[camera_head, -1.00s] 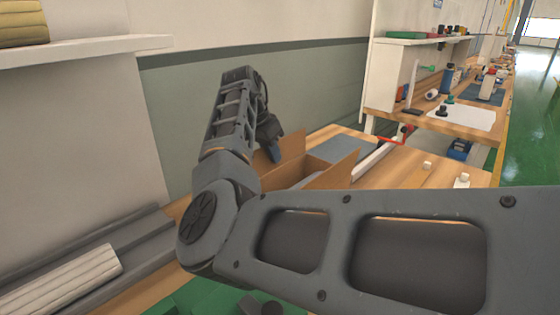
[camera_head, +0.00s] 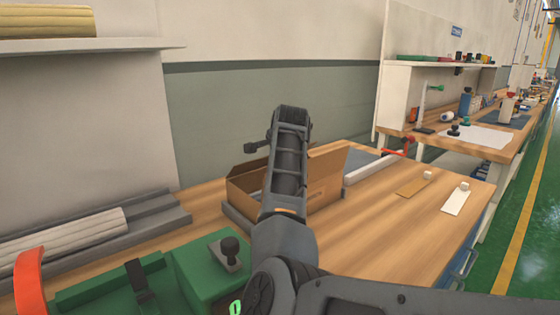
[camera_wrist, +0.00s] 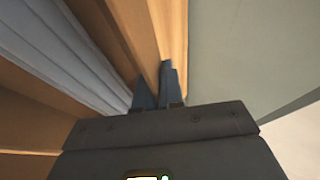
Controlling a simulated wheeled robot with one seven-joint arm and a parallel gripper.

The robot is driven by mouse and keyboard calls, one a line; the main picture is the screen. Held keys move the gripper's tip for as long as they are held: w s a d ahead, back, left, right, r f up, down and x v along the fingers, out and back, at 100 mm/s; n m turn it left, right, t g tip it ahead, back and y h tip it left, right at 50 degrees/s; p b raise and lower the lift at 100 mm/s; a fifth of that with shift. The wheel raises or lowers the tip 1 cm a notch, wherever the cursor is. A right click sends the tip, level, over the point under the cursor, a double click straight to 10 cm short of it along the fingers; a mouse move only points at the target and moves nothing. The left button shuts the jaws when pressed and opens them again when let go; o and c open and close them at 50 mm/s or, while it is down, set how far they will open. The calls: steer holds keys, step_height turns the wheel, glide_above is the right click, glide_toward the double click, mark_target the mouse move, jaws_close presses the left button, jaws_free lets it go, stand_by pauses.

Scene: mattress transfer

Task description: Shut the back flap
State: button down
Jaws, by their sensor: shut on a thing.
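An open cardboard box (camera_head: 322,197) stands on the wooden bench, partly hidden behind my arm. Its right flap (camera_head: 330,162) stands up. In the wrist view my gripper (camera_wrist: 157,78) has its two dark fingers close together on a thin brown cardboard edge, which looks like the back flap (camera_wrist: 158,30). Left of the fingers is the box's inside, with a grey-blue padded thing (camera_wrist: 60,50) between brown walls. In the head view my arm hides the fingers and most of the back flap.
The green-grey wall (camera_head: 225,110) is close behind the box. A grey rail with pale rolls (camera_head: 65,240) lies left, and a green fixture (camera_head: 205,270) is in front. The wooden bench (camera_head: 400,240) is mostly clear on the right.

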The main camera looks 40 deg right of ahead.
steer(key=shift+s+f+t+b, duration=0.25)
steer(key=shift+t+b, duration=0.2)
steer(key=shift+t, duration=0.15)
steer(key=c, duration=1.3)
jaws_free()
steer(key=shift+c, duration=0.2)
steer(key=shift+r, duration=0.1)
steer(key=r, duration=0.4)
steer(key=shift+s+d+r, duration=0.2)
steer(key=shift+d, duration=0.1)
steer(key=s+d+r, duration=0.6)
steer(key=s+d, duration=0.1)
steer(key=s, duration=0.1)
steer(key=shift+d+r, duration=0.2)
steer(key=shift+d, duration=0.15)
steer(key=shift+p, duration=0.3)
steer(key=shift+c, duration=0.4)
